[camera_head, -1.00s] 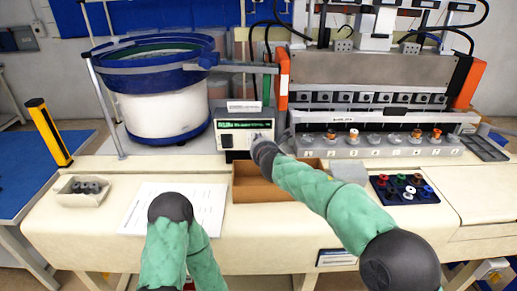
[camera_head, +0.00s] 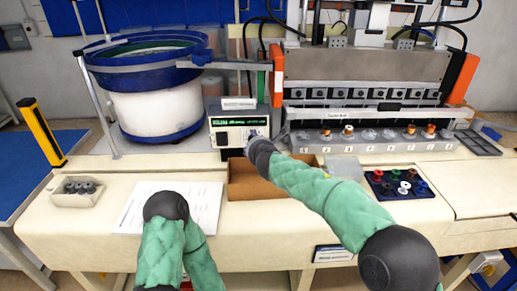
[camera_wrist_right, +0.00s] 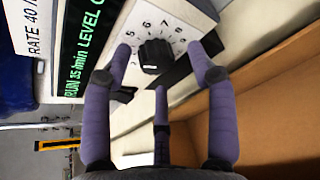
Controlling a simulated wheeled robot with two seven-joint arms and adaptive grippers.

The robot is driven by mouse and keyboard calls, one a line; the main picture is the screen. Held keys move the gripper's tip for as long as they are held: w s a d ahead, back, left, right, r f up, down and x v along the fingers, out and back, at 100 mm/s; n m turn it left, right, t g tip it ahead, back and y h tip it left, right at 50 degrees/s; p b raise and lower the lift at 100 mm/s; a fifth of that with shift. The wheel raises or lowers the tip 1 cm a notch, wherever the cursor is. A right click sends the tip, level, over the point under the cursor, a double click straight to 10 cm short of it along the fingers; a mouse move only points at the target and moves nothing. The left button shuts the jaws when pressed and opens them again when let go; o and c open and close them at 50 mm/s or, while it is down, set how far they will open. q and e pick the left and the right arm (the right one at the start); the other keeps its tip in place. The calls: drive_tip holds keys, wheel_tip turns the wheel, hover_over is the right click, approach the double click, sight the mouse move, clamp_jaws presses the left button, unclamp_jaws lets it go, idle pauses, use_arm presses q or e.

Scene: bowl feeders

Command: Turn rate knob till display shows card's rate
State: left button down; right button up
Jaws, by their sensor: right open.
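The rate knob (camera_wrist_right: 153,55), black and ribbed, sits on a numbered dial in the right wrist view. My right gripper (camera_wrist_right: 160,62) is open, its three purple fingers spread around the knob with visible gaps. The green display (camera_wrist_right: 85,45) appears to read "RUN 35 /min LEVEL", with the end cut off. The white card (camera_wrist_right: 25,25) reads "RATE 40 /", also cut off. In the head view, the control box (camera_head: 222,138) stands behind my right wrist, with its display (camera_head: 240,121) and the card (camera_head: 238,103) above. My left arm shows, but its gripper is not visible.
An open brown cardboard box (camera_head: 250,187) lies just below the control box. The blue-rimmed bowl feeder (camera_head: 150,110) stands to the left, and a row of numbered part nests (camera_head: 375,141) to the right. A white sheet (camera_head: 205,205) lies by my left arm.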

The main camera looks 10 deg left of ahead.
drive_tip(key=v, duration=1.1)
drive_tip(key=shift+s+d, duration=0.1)
drive_tip(key=shift+d, duration=0.05)
